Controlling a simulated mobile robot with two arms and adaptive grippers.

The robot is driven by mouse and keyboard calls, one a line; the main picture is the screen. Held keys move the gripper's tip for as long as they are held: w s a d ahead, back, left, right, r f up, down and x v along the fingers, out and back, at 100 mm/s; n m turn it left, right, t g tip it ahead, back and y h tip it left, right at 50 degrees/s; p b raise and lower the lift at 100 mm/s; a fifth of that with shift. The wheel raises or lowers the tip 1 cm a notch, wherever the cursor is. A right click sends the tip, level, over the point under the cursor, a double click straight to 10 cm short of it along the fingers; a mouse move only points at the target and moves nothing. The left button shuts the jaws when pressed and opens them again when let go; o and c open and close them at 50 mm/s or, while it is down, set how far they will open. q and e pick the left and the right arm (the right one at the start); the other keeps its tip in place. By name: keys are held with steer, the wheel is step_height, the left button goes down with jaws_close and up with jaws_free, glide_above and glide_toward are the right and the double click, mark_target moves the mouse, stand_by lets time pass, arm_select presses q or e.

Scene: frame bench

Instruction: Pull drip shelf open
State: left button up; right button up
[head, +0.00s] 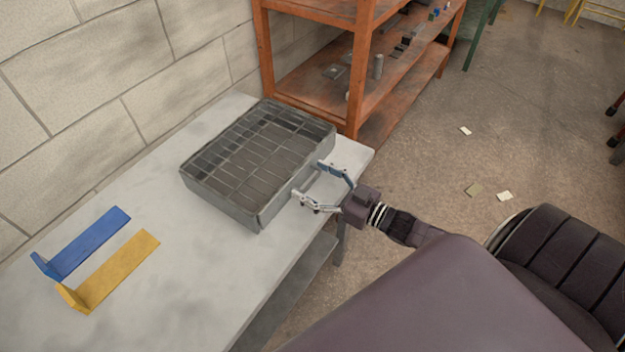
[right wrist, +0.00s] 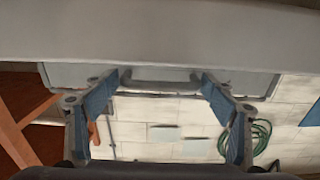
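A grey metal box with a gridded top (head: 262,150), which I take to hold the drip shelf, sits on the pale bench. My right gripper (head: 309,181) is at the box's right-hand side, its fingers spread towards that side. In the right wrist view, a grey bar handle (right wrist: 160,76) on a pale front panel (right wrist: 250,82) lies between the open fingertips of the right gripper (right wrist: 157,80). The fingers are apart, and I cannot tell whether either touches the handle. No opening of the shelf is visible. My left gripper is not in view.
A blue bracket (head: 88,240) and a yellow bracket (head: 115,268) lie on the left of the pale bench (head: 200,290). An orange shelf rack (head: 352,80) stands behind the bench. Floor to the right is mostly clear, with a few small flat pieces.

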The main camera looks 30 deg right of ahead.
steer(key=c, duration=1.2)
steer(key=p+v, duration=0.2)
steer(key=v, duration=0.7)
steer(key=shift+s+d, duration=0.2)
steer(key=shift+s, duration=0.1)
steer(key=o, duration=1.4)
steer(key=shift+c, duration=0.2)
